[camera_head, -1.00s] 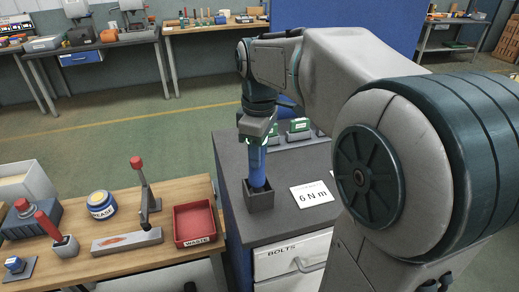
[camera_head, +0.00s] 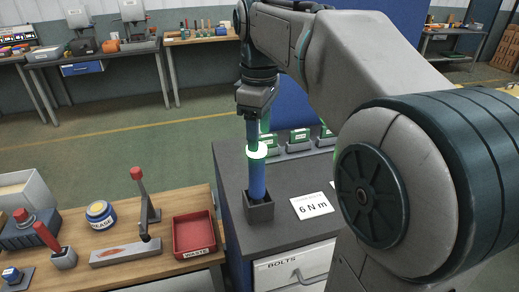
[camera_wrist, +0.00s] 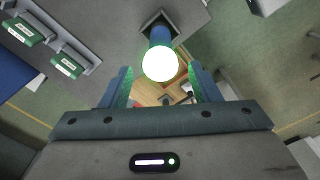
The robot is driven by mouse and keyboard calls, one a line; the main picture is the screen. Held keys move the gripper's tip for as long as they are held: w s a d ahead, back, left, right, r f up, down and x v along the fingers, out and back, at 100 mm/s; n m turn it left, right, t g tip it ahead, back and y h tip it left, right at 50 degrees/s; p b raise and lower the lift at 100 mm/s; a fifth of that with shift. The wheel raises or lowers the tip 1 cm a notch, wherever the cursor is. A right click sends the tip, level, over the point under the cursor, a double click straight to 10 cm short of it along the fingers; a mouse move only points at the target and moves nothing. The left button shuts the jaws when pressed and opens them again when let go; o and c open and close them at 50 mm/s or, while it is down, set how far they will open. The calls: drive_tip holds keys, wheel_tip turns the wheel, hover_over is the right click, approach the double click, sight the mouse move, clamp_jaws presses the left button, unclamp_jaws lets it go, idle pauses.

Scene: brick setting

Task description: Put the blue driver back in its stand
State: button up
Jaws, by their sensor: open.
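The blue driver (camera_head: 258,180) stands upright with its lower end inside a dark square stand (camera_head: 260,212) on the grey bench top. Its top end glows white. In the wrist view the glowing top of the driver (camera_wrist: 160,63) hides most of its body, and the stand (camera_wrist: 152,18) shows behind it. My gripper (camera_head: 258,138) is open and empty, pointing down just above the driver's top. In the wrist view its two fingers (camera_wrist: 162,72) are spread on either side of the glowing top, with gaps on both sides. The driver's tip is hidden inside the stand.
A white "6 N m" card (camera_head: 311,205) lies right of the stand. Green items in grey holders (camera_head: 299,141) stand behind it. The wooden bench at left holds a red waste tray (camera_head: 193,235), a grease tin (camera_head: 101,214) and an upright red-topped lever (camera_head: 143,205).

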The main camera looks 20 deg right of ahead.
drive_tip(key=shift+r, duration=1.75)
drive_tip(key=s+f+m+t, duration=0.3)
drive_tip(key=s+f+m, duration=0.7)
drive_tip(key=s+f, duration=0.4)
wheel_tip(320, 180, down, 5)
drive_tip(key=shift+a+f+m, duration=0.1)
drive_tip(key=shift+a+m, duration=0.1)
drive_tip(key=shift+m, duration=0.2)
drive_tip(key=shift+s, duration=0.1)
